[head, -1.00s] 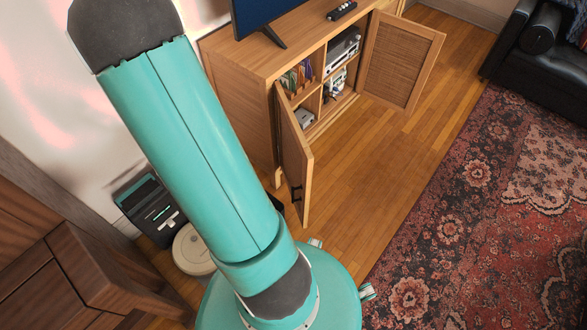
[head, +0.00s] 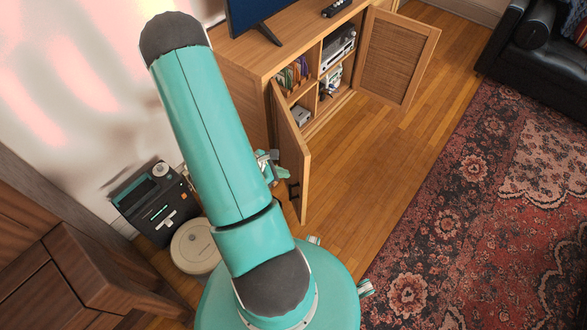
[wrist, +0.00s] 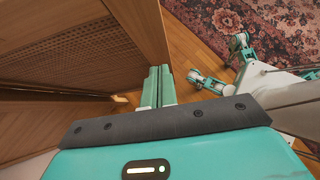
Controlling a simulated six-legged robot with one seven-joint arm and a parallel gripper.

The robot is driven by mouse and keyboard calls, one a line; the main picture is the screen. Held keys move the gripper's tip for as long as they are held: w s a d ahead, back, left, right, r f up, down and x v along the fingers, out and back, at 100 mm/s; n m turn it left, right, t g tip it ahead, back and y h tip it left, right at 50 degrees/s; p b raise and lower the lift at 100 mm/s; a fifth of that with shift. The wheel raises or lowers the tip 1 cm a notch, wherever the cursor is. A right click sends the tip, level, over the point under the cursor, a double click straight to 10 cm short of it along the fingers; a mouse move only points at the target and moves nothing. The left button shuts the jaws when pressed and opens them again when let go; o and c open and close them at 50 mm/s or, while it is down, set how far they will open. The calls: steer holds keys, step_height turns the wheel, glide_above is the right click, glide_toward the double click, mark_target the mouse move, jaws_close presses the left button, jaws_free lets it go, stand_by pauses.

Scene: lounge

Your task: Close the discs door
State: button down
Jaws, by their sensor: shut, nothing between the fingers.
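The wooden cabinet (head: 240,90) has both its doors standing open. The left door (head: 291,145), beside the compartment with upright colourful cases (head: 292,75), sticks out toward me, with a dark handle (head: 294,189) on its outer face. In the wrist view this door (wrist: 150,30) seems to fill the upper left, with a woven panel. My gripper (head: 281,173) is shut and empty on the outer side of the left door, near its handle. In the wrist view its fingertips (wrist: 159,72) are close to the door's edge; contact cannot be told. My arm hides part of the cabinet's side.
The right door (head: 398,58) is swung wide open. A dark machine (head: 155,205) and a round pale robot vacuum (head: 194,246) stand by the wall at left. Wood floor (head: 365,150) is clear before the cabinet. A patterned rug (head: 470,220) and black sofa (head: 540,50) lie right.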

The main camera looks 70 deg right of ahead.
mark_target(302, 171)
steer(key=shift+s+d, duration=0.55)
steer(key=shift+s, duration=0.3)
steer(key=shift+s+d, duration=0.55)
steer(key=shift+s, duration=0.25)
steer(key=shift+d, duration=0.1)
